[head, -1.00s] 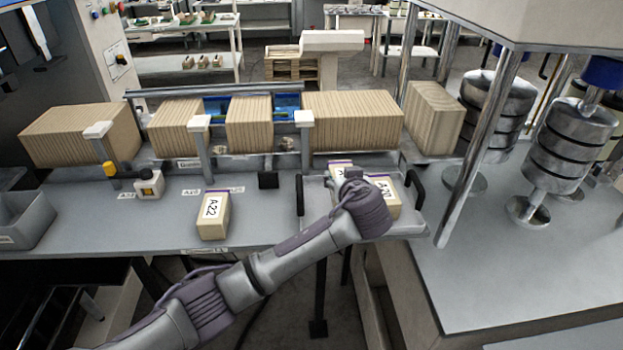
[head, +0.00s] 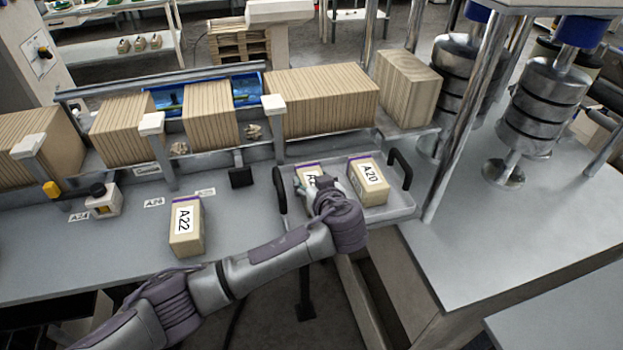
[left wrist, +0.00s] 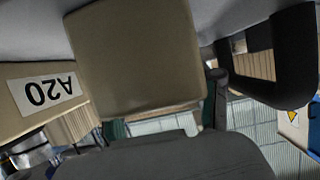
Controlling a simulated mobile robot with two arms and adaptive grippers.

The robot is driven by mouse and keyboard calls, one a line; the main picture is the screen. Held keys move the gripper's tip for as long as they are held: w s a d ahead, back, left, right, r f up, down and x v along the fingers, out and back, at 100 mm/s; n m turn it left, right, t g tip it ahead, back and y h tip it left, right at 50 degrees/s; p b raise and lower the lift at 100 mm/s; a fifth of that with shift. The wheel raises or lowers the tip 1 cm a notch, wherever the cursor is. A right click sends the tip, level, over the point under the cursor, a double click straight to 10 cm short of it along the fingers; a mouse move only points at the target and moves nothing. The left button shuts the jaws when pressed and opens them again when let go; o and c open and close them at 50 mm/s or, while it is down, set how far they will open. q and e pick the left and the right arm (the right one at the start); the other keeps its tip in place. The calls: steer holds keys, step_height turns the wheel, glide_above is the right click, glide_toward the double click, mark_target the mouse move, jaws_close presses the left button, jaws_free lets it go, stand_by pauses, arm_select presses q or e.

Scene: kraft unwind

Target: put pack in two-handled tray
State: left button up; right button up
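The two-handled tray (head: 392,214) is a shallow grey tray with black handles at its left and right ends. A tan pack marked A20 (head: 368,182) with a purple stripe stands in its right half; its upside-down label shows in the left wrist view (left wrist: 43,92). My left gripper (head: 318,184) is shut on another tan pack (head: 307,170) in the left half of the tray, close to its floor; contact is hidden. That pack's label is mostly covered; its blank face fills the middle of the left wrist view (left wrist: 137,55). My right gripper is not in view.
A pack marked A22 (head: 186,230) stands on the grey bench (head: 243,217) left of the tray. A raised row of ribbed brown blocks (head: 320,100) runs behind. Metal posts and a machine with stacked steel weights (head: 543,120) stand to the right.

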arm_select(q)
steer(key=o, duration=0.4)
steer(key=shift+s+d+r, duration=0.2)
steer(key=shift+s+d, duration=0.25)
steer(key=shift+s, duration=0.05)
steer(key=shift+w+a, duration=0.1)
steer(key=shift+w, duration=0.1)
steer(key=shift+w+a+f, duration=0.1)
steer(key=shift+f, duration=0.05)
steer(key=b+v, duration=0.4)
steer(key=v, duration=0.8)
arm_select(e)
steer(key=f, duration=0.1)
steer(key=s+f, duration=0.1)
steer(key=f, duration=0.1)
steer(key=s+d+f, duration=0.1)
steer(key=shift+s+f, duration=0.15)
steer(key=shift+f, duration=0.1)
